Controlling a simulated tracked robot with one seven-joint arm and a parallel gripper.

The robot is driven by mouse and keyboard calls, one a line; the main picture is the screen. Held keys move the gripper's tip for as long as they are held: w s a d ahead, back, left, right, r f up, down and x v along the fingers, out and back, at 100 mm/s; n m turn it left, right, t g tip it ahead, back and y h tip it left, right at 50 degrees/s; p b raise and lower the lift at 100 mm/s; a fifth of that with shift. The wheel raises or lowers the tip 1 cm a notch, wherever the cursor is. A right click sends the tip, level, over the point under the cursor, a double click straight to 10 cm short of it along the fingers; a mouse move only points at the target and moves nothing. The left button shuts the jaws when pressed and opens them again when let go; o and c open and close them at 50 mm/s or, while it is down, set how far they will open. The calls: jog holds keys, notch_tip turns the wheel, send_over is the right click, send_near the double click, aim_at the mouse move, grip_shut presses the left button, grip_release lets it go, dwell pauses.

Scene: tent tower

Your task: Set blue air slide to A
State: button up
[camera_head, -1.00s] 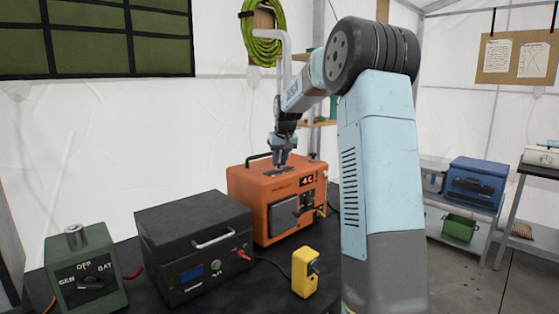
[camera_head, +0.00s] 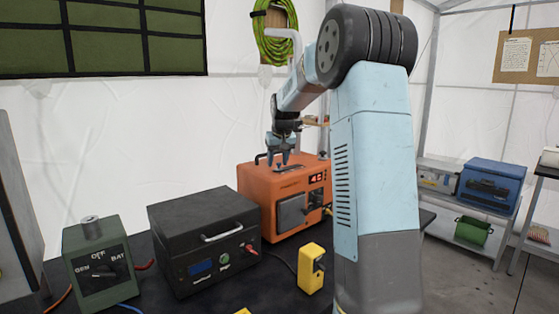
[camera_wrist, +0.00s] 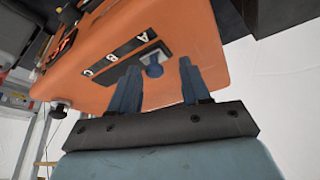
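The orange box (camera_head: 257,193) stands on the dark table, with a red display on its front. In the wrist view, its top (camera_wrist: 200,35) carries a dark strip lettered A (camera_wrist: 143,37), B (camera_wrist: 117,55) and C (camera_wrist: 87,73). Contact cannot be told. In the head view, my gripper (camera_head: 278,160) points down over the box top.
A black box (camera_head: 205,238) with a handle and a green switch box (camera_head: 98,262) stand left of the orange box. A small yellow box (camera_head: 311,268) stands in front. A blue box (camera_head: 490,184) sits on a shelf at right.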

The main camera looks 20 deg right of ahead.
jog(key=shift+r, duration=0.1)
jog(key=shift+r, duration=0.15)
jog(key=v, duration=1.3)
jog(key=shift+s+r, duration=0.1)
